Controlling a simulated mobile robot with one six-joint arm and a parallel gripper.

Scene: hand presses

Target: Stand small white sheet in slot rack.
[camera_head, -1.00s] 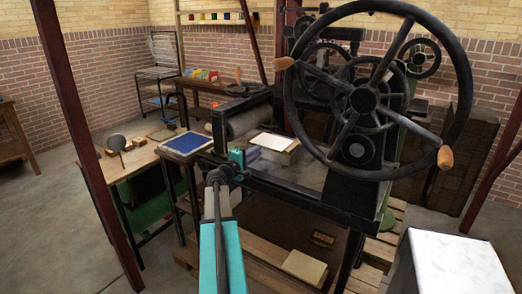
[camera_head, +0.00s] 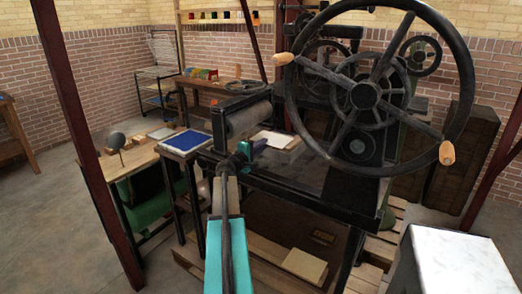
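The small white sheet (camera_head: 272,137) lies flat on a pale block on the bed of the big hand press, right of its roller. My gripper (camera_head: 258,147) is at the block's left end, at about the sheet's height. I cannot tell whether it touches the sheet, and its fingers are too small and hidden to read. A dark-framed wire rack (camera_head: 161,72) with several shelves stands far off at the back left wall. I cannot tell for sure whether it is the slot rack.
The hand press has a large black wheel (camera_head: 364,95) with wooden handles, right of my gripper. A blue-topped stand (camera_head: 186,141) and a wooden table (camera_head: 130,160) are at left. A dark red post (camera_head: 85,135) rises at left. A white-topped block (camera_head: 455,265) stands front right.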

